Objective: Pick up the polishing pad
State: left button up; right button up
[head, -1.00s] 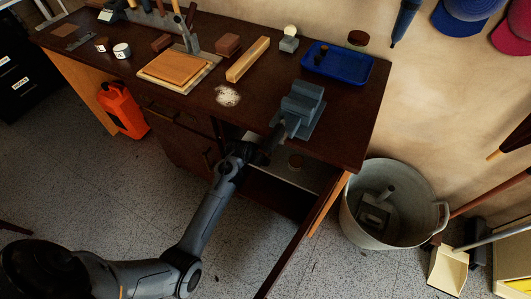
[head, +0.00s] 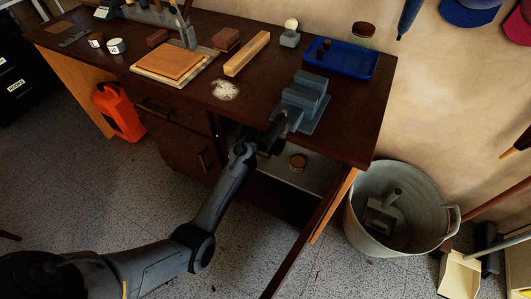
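My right gripper is not in view.
The open cabinet door (head: 312,225) juts toward me, right of my arm. The vise (head: 303,100) sits at the bench front. A blue tray (head: 341,60), wooden blocks and a cutting board (head: 172,66) stand on the bench. A metal tub (head: 372,240) is on the floor at right.

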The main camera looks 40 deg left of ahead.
pick_arm(q)
jog(key=shift+w+f, duration=0.15)
jog(key=shift+c, duration=0.2)
jog(key=c, duration=1.1)
jog(key=shift+c, duration=0.2)
notch_tip(320, 180, up, 2)
jog(key=shift+r+p, duration=0.1)
jog(key=shift+p, duration=0.85)
jog(key=shift+r+p, duration=0.9)
jog(key=shift+r, duration=0.05)
jog(key=s+p, duration=0.1)
jog(key=s, duration=0.1)
jog(key=s+p, duration=0.1)
jog(key=shift+s+d, duration=0.35)
jog(key=s+d+p, duration=0.3)
jog(key=s+p, duration=0.2)
jog(key=s, duration=0.9)
jog(key=shift+f, duration=0.3)
